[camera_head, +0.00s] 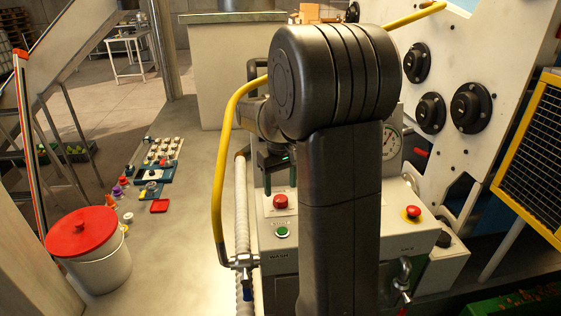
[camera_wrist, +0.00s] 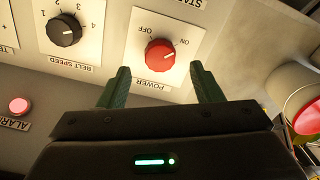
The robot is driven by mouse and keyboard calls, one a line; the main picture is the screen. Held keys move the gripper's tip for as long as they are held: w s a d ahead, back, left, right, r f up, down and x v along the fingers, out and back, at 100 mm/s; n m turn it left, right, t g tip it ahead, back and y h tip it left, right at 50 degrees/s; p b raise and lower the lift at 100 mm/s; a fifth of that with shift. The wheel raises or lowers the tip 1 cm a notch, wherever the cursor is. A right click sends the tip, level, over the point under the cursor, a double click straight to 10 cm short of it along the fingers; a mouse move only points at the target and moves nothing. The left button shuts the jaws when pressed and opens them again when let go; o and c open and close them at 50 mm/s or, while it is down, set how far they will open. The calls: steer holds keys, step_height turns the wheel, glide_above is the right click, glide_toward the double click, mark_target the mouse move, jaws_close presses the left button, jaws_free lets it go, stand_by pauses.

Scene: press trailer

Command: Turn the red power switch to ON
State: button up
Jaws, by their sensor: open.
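The red power switch (camera_wrist: 160,53) is a round knob on a white plate marked OFF, ON and POWER, upside down in the wrist view. A short pale mark on the knob sits right of its middle, on the ON side; its exact setting is hard to tell. My gripper (camera_wrist: 162,82) is open, with its two green fingers apart and nothing between them. The fingertips lie just below the knob in the picture, one to each side, and I see no contact.
A black belt speed knob (camera_wrist: 64,31) and a lit alarm lamp (camera_wrist: 19,105) are left of the switch. A red-lidded bucket (camera_head: 99,262) stands left.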

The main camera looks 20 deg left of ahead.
mark_target(280, 198)
step_height(280, 198, up, 10)
steer(key=shift+b, duration=0.3)
steer(key=shift+f, duration=0.15)
step_height(280, 198, down, 13)
steer(key=shift+f+p, duration=0.1)
steer(key=shift+p, duration=0.6)
steer(key=shift+f, duration=0.35)
steer(key=shift+n, duration=0.5)
